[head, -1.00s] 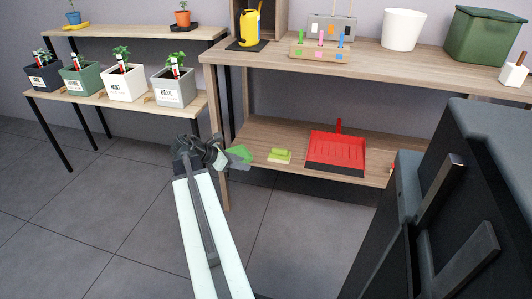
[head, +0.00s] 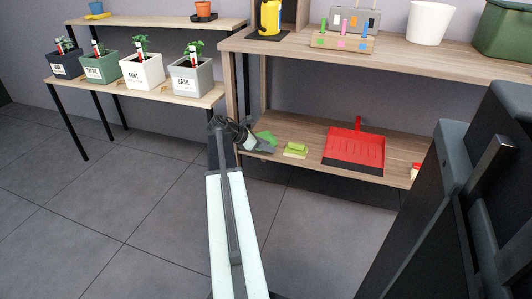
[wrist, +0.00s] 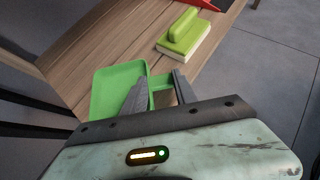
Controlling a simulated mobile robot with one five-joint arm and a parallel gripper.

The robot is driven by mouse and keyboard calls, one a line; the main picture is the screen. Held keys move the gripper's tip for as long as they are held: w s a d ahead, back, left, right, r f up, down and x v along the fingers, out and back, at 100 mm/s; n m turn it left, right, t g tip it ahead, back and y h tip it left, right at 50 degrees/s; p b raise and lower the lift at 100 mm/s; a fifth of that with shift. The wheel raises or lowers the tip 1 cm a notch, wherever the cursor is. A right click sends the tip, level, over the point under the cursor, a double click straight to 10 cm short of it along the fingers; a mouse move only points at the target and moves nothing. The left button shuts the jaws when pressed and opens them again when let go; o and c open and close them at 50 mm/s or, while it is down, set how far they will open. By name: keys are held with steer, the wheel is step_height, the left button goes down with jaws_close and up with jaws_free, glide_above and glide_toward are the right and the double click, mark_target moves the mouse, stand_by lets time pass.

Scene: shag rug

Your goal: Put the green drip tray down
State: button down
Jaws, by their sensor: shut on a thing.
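The green drip tray (head: 266,138) is at the left end of the low wooden shelf, partly hidden behind my gripper in the head view. In the wrist view the tray (wrist: 112,92) is a shallow green tray over the shelf boards. My gripper (wrist: 160,88) is shut on its near right part, with a finger on each side of a narrow green piece. In the head view my gripper (head: 254,141) reaches in from the left front. I cannot tell whether the tray touches the shelf.
A green scrub brush or sponge (head: 295,150) lies right of the tray; it also shows in the wrist view (wrist: 184,36). A red dustpan (head: 354,150) lies further right. A bench top (head: 400,62) is above the shelf. Potted herbs (head: 141,70) stand on the left rack.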

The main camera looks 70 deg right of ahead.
steer(key=shift+f, duration=0.3)
steer(key=c, duration=1)
jaws_free()
steer(key=shift+r, duration=0.15)
steer(key=shift+r+p, duration=0.15)
steer(key=shift+p, duration=0.15)
steer(key=p+v, duration=0.7)
steer(key=v, duration=0.5)
